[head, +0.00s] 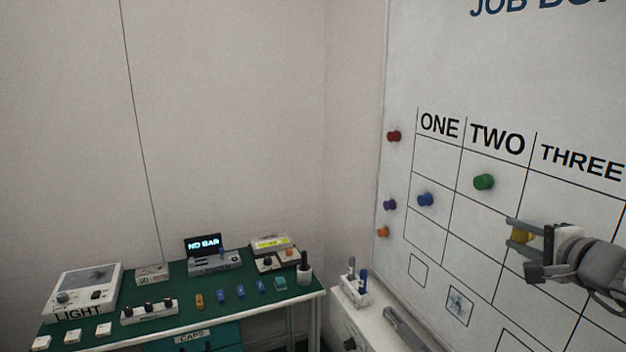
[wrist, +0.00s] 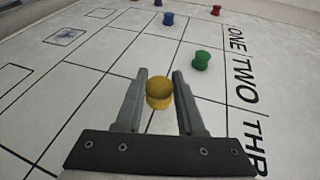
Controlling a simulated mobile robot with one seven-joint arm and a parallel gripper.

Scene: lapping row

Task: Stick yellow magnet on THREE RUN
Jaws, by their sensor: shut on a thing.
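The yellow magnet (head: 522,235) is between the two fingers of my gripper (head: 527,240), which is shut on it. In the wrist view the magnet (wrist: 158,94) sits between the fingertips, with the board behind it. In the head view it overlaps the board (head: 575,215) just right of the line between the TWO and THREE columns. I cannot tell whether it touches the board. The THREE heading (head: 582,162) is above my gripper. My gripper and wrist hide part of the THREE column. No RUN label is readable.
A green magnet (head: 484,182) is in the TWO column and a blue magnet (head: 425,199) in the ONE column. Red (head: 394,136), purple (head: 390,205) and orange (head: 382,232) magnets are at the board's left edge. A green-topped bench (head: 215,305) with devices stands at lower left.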

